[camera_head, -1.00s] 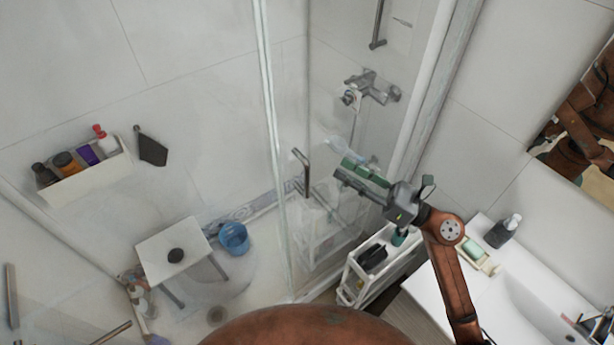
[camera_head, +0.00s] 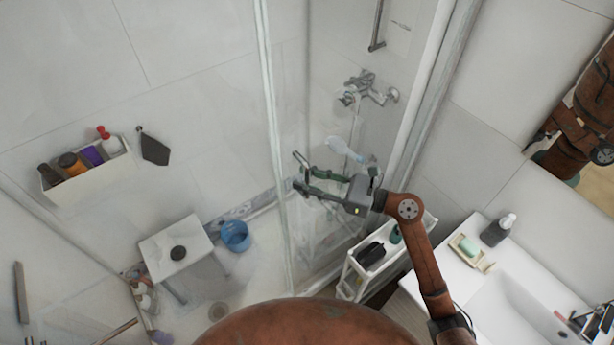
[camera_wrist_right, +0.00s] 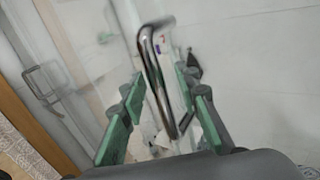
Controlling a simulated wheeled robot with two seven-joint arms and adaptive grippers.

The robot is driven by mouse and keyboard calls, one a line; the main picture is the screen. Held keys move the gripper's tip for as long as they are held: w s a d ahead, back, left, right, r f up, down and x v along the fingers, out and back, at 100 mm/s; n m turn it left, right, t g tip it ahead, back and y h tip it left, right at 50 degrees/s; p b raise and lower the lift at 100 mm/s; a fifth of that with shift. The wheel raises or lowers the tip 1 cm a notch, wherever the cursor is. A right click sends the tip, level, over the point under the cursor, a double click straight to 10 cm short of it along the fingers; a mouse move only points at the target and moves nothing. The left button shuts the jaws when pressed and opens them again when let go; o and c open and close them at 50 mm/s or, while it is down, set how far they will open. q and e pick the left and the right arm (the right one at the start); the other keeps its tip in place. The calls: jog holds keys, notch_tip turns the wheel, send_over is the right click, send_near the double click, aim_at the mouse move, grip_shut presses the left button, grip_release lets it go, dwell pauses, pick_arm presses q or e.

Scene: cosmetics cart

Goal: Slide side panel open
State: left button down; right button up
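The clear glass side panel (camera_head: 285,235) of the shower stands upright, with a pale vertical edge. Its chrome bar handle (camera_head: 298,158) shows just at the fingertips of my right gripper (camera_head: 301,178) in the head view. In the right wrist view the handle (camera_wrist_right: 155,75) stands between the two green-padded fingers of my right gripper (camera_wrist_right: 160,108). The fingers are spread, with visible gaps to the bar on both sides; I cannot tell exactly how deep the bar sits. My left gripper is not in view.
A white cart (camera_head: 352,278) with bottles stands below my right arm. The sink counter (camera_head: 480,285) is at the right. Inside the shower are a stool (camera_head: 160,262), a blue bucket (camera_head: 235,236) and a wall shelf (camera_head: 95,172) with bottles.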

jog(key=shift+c, duration=0.6)
grip_shut()
